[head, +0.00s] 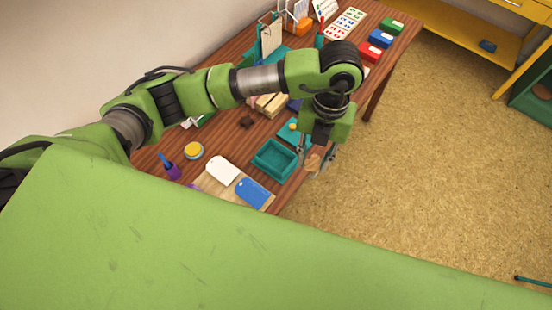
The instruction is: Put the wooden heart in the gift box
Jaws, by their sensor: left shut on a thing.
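My left gripper (316,163) points down at the right front edge of the table. It is shut on a small tan wooden piece, the wooden heart (312,162); its shape is partly hidden by the fingers. The gift box (274,160) is an open teal box on the table, just left of the gripper, and looks empty. A flat teal piece (287,134), perhaps its lid, lies behind it with a small yellow thing on it. The heart is to the right of the box, apart from it. My right gripper is not in view.
A yellow round pad (193,150) and a purple-blue bottle (170,167) stand farther left. Inkpads (381,38) sit at the far end. Open floor lies right.

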